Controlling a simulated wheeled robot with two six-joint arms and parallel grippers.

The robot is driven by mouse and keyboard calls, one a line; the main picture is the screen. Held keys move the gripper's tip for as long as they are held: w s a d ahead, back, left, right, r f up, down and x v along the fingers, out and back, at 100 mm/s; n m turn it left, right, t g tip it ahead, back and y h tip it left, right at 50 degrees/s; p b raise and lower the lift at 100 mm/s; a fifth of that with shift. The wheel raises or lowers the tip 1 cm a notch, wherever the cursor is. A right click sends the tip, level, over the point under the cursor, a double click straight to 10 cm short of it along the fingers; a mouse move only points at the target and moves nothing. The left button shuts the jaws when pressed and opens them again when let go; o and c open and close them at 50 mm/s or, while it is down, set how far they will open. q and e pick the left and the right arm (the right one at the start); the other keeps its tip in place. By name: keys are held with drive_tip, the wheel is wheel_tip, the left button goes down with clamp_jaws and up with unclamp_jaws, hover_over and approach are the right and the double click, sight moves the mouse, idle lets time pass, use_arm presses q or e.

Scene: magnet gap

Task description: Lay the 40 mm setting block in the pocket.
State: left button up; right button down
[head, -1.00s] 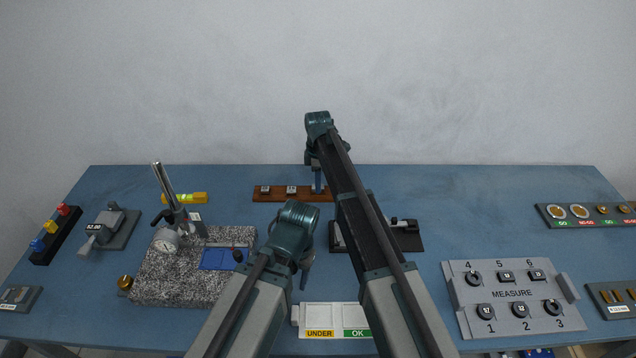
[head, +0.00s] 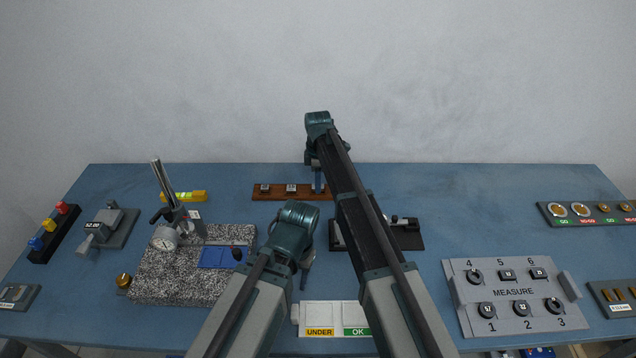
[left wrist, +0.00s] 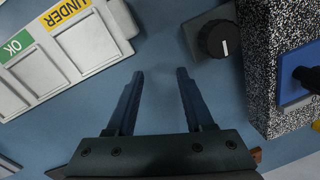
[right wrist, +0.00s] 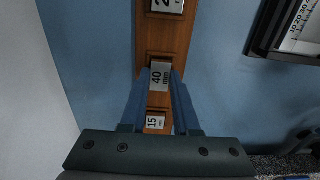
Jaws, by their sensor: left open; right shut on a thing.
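The 40 mm setting block (right wrist: 159,77) has its label facing up in the right wrist view. My right gripper (right wrist: 163,72) is shut on it, one finger on each side, over the brown wooden rack (right wrist: 148,36). I cannot tell whether the block is clear of the rack. My left gripper (left wrist: 159,75) is open and empty above the bare blue table, also seen in the head view (head: 305,270). I cannot make out the pocket for certain.
Other blocks sit on the rack (head: 265,189), one marked 15 (right wrist: 154,121). A granite plate (head: 165,285) with a dial stand and blue piece (head: 213,257) is left. The UNDER/OK tray (head: 336,309) is in front. A black device (head: 412,240) is partly behind my right arm.

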use_arm(q)
drive_tip(key=shift+f, duration=0.15)
use_arm(e)
drive_tip(key=shift+f, duration=0.1)
drive_tip(key=c, duration=0.6)
unclamp_jaws()
drive_tip(key=c, duration=0.5)
use_arm(q)
wheel_tip(320, 180, up, 5)
drive_tip(key=p, duration=0.4)
drive_tip(key=shift+f, duration=0.15)
use_arm(e)
wheel_tip(320, 180, up, 5)
drive_tip(key=shift+f, duration=0.2)
use_arm(q)
drive_tip(key=shift+f, duration=0.1)
